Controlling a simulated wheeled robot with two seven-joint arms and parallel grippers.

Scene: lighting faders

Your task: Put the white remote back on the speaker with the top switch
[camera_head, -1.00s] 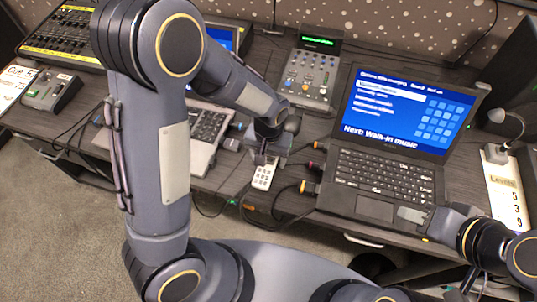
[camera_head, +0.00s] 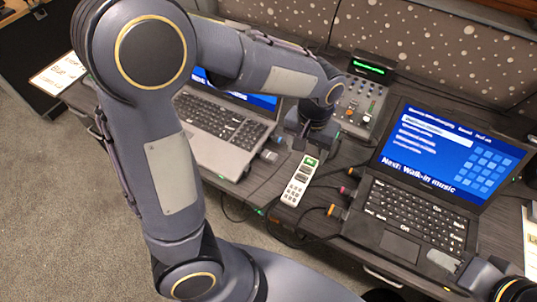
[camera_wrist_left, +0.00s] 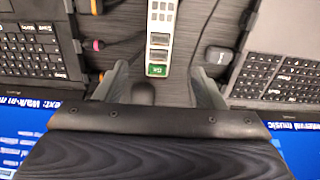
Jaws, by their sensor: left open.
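The white remote (camera_head: 297,184) lies near the desk's front edge between the two laptops, its green-marked end toward the back. In the left wrist view the remote (camera_wrist_left: 160,32) runs up out of the picture, its green end by my fingertips. My left gripper (camera_head: 309,147) is above the far end of the remote. In the left wrist view my left gripper (camera_wrist_left: 158,76) is open, a finger on each side of the remote's end with gaps. My right gripper (camera_head: 444,261) is by the right laptop's front edge; its jaws are unclear. I cannot make out a speaker with a top switch.
The right laptop (camera_head: 420,214) and left laptop (camera_head: 222,135) stand open on either side. Cables and plugs (camera_head: 338,211) lie right of the remote. A small mixer (camera_head: 362,104) is behind my left gripper. My left arm covers much of the left side.

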